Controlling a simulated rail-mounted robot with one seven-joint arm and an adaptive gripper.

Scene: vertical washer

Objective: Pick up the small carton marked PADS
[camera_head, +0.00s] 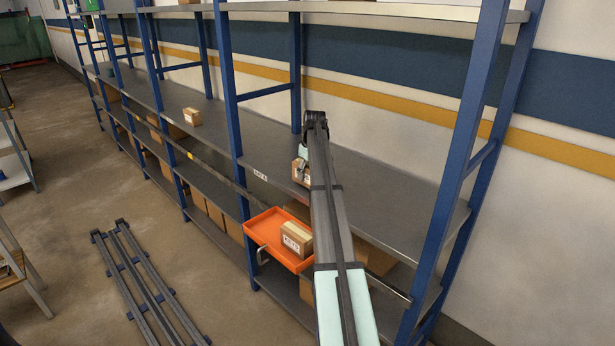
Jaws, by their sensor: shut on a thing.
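A small brown carton (300,174) with a pale label is at the front of the middle shelf (385,195), partly hidden behind my arm. The label is too small to read, so I cannot tell if it says PADS. My gripper (302,163) is at this carton, shut on it, with its fingers largely hidden by my arm. I cannot tell if the carton touches the shelf. A second small carton (297,238) with a white label sits in an orange tray (263,226) below; its marking is not clearly legible.
Another small carton (192,116) stands farther left on the same shelf. Blue rack posts (232,100) rise along the shelf front. Larger boxes (215,214) stand on the lower level. A rail frame (145,280) lies on the floor. The shelf right of my arm is clear.

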